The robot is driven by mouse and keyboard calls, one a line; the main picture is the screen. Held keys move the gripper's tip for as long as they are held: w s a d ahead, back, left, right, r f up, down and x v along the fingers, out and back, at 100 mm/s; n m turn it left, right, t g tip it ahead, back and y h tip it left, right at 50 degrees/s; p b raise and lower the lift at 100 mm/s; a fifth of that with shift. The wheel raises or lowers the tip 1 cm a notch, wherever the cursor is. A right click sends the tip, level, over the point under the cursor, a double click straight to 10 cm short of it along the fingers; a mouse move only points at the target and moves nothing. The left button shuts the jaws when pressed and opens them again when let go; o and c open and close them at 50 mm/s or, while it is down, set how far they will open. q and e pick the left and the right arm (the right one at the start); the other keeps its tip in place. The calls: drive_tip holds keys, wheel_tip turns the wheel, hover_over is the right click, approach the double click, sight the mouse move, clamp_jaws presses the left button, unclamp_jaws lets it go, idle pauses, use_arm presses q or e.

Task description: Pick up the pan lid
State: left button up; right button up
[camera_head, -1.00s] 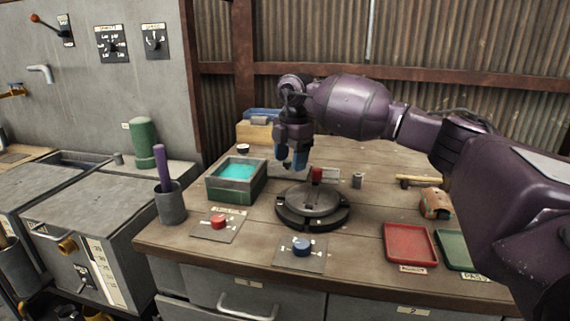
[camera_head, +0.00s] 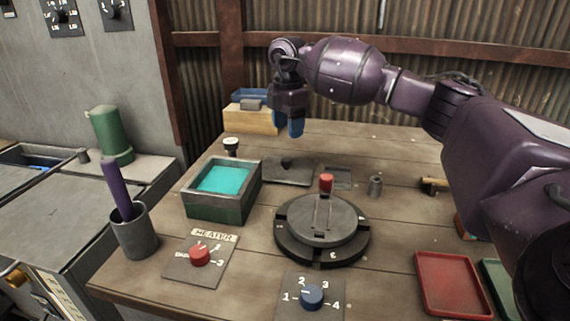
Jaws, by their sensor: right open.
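My right gripper (camera_head: 289,127) hangs pointing down above the back of the table, with blue fingertips. It is open and empty, behind and slightly left of the disc, clearly apart from it. Its fingers overlap in this view. My left gripper is not in view.
A red knob or cylinder (camera_head: 326,182) stands just behind the disc. A box of turquoise liquid (camera_head: 193,207) is to its left. A red dial (camera_head: 199,256) and blue dial (camera_head: 312,295) are in front. A red tray (camera_head: 453,284) lies at right.

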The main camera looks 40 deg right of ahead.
drive_tip(key=b, duration=0.1)
hover_over(287, 159)
drive_tip(key=f, duration=0.5)
drive_tip(key=shift+s+a+f, duration=0.1)
drive_tip(key=shift+s, duration=0.2)
drive_tip(key=shift+f, duration=0.4)
drive_tip(key=f, duration=0.2)
drive_tip(key=f+b, duration=0.1)
drive_tip(key=f, duration=0.1)
drive_tip(key=shift+w+b, duration=0.3)
drive_tip(key=shift+w, duration=0.1)
drive_tip(key=shift+f, duration=0.45)
drive_tip(key=shift+r, duration=0.1)
drive_tip(key=c, duration=0.9)
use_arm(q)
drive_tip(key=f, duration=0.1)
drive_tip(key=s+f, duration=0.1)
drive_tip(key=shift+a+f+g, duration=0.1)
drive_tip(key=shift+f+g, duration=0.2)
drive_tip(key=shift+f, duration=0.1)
use_arm(e)
drive_tip(key=shift+c, duration=0.3)
